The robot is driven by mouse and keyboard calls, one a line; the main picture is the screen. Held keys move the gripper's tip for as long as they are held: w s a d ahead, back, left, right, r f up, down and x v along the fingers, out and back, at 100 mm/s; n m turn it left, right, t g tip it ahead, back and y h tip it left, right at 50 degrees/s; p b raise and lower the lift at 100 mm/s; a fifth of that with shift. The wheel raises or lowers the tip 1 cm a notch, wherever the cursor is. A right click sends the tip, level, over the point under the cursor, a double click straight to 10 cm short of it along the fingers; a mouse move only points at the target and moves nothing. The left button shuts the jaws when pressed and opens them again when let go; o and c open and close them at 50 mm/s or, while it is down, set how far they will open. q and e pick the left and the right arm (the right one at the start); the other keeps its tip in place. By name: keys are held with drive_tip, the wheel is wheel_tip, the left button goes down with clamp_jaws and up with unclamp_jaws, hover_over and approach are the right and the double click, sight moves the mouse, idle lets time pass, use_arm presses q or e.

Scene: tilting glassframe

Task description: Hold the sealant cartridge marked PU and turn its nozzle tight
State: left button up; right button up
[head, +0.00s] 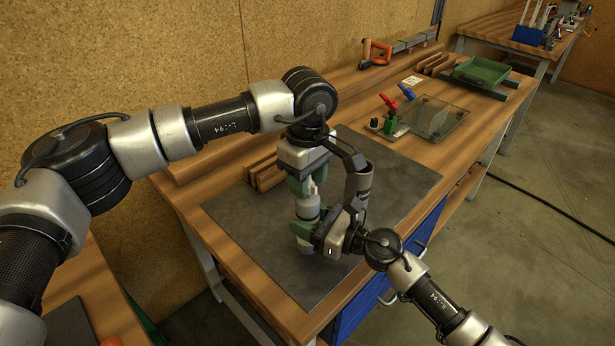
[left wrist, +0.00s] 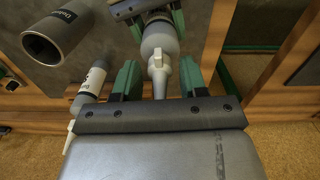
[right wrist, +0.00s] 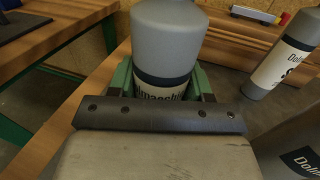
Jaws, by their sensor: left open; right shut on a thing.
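A grey cartridge (head: 307,208) stands about upright over the dark mat, shut in my right gripper (head: 313,230). The right wrist view shows its grey body (right wrist: 167,40) between the green fingers, with a white label band partly covered by them. I cannot read a PU mark on it. Its pale winged nozzle (left wrist: 158,68) points toward the left wrist camera. My left gripper (head: 306,180) is above the cartridge, open. The left wrist view shows its green fingers (left wrist: 160,80) on either side of the nozzle, with a gap on both sides.
A second labelled cartridge (left wrist: 91,84) with a white nozzle and a grey open tube (left wrist: 58,40) are beside the held one. Wooden blocks (head: 264,174) lie behind. A glass plate with clamps (head: 436,117) and a green tray (head: 482,72) are farther right. The mat's right part (head: 405,180) is clear.

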use_arm(q)
wheel_tip(320, 180, up, 12)
idle(0.5)
use_arm(e)
drive_tip(key=o, duration=1.2)
